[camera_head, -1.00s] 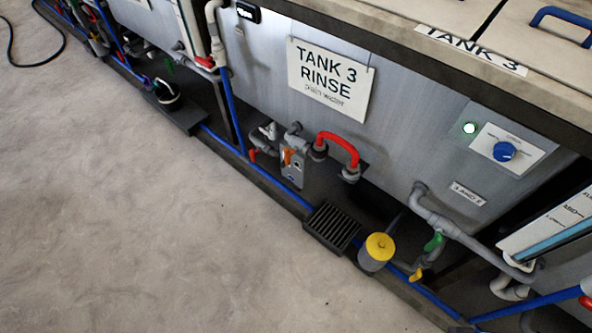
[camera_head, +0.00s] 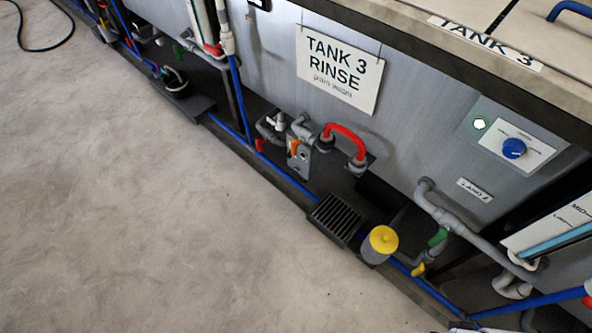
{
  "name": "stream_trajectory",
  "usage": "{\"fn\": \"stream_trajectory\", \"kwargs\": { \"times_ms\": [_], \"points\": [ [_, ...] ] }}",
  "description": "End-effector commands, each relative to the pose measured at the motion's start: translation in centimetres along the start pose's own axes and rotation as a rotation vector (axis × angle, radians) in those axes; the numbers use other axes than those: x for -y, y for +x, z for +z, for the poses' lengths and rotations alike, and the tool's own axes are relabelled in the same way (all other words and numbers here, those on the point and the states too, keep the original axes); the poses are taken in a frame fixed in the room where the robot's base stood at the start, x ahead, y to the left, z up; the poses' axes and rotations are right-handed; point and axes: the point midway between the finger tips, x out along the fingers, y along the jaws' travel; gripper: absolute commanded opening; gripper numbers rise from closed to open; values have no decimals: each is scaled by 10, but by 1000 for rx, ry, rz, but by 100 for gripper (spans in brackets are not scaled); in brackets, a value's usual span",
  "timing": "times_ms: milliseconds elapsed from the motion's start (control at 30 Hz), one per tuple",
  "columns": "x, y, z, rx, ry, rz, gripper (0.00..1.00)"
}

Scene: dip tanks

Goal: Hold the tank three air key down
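Tank 3 (camera_head: 410,130) is a grey metal tank with a white sign (camera_head: 338,70) reading "TANK 3 RINSE". Low on its front is a small grey box (camera_head: 299,163) with an orange lever (camera_head: 293,148), beside a red curved hose (camera_head: 347,132). A grey cylinder with a yellow top (camera_head: 383,239) stands low in front of the tank. I cannot tell which part is the air key. My gripper is not in view.
A black slotted grate (camera_head: 338,217) sits by the tank's foot. A blue pipe (camera_head: 285,181) runs along the low kerb. Grey pipes with green (camera_head: 438,237) and yellow handles stand at the right.

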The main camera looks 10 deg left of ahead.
Motion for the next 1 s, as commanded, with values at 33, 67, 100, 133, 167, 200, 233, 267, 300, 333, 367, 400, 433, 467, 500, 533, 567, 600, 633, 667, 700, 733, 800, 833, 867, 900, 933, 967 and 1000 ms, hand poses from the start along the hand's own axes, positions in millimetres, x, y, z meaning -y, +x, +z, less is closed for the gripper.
{"fn": "stream_trajectory", "kwargs": {
  "times_ms": [33,67,100,133,167,200,233,267,300,333,367,400,433,467,500,533,567,600,633,667,700,733,800,833,867,900,933,967,1000],
  "points": [
    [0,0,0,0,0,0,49],
    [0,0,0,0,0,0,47],
    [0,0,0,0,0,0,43],
    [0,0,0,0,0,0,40],
    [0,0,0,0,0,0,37],
    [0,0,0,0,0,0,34],
    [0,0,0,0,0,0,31],
    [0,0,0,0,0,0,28],
    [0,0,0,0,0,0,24],
    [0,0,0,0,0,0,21],
    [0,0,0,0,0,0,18],
    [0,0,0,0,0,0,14],
    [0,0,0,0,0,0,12],
    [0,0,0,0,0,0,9],
    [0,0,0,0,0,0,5],
    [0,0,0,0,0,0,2],
    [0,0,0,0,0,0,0],
    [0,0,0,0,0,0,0],
    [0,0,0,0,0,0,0],
    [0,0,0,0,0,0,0],
    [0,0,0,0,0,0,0],
    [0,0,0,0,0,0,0],
    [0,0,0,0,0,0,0],
    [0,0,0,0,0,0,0],
    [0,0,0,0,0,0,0],
    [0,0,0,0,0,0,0],
    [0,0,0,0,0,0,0],
    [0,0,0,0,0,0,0],
    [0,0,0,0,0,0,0]
  ]
}}
